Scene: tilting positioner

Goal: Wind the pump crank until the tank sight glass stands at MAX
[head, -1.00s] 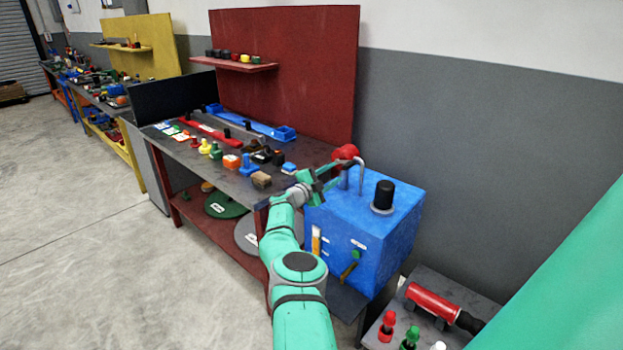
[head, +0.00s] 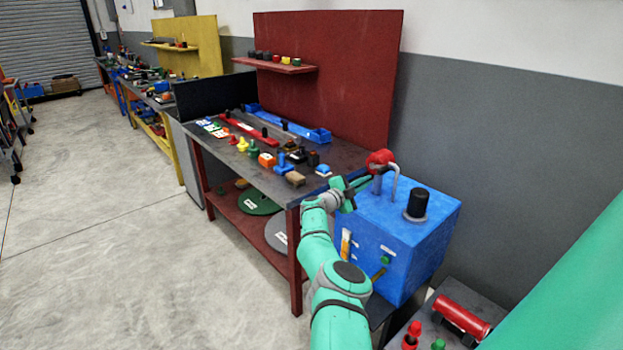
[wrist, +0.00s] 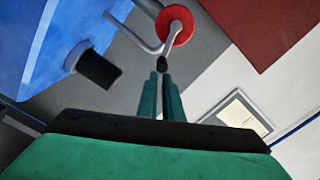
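The blue tank (head: 425,250) stands at the right end of the red workbench, with a black cap (head: 418,203) on top. The cap also shows in the wrist view (wrist: 98,68). A sight glass (head: 346,243) with white and orange-yellow in it is on the tank's front; its level marks are too small to read. A bent metal rod (head: 395,178) and a red round part (head: 380,161) rise above the tank. My gripper (wrist: 162,76) has its fingers close together around a small black crank grip (wrist: 163,62), beside the red part (wrist: 176,26).
The red workbench (head: 345,160) carries several small coloured parts, close to my arm's left. A low dark stand with a red cylinder (head: 462,315) is at lower right. A grey wall is behind. Open floor (head: 110,250) lies at left.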

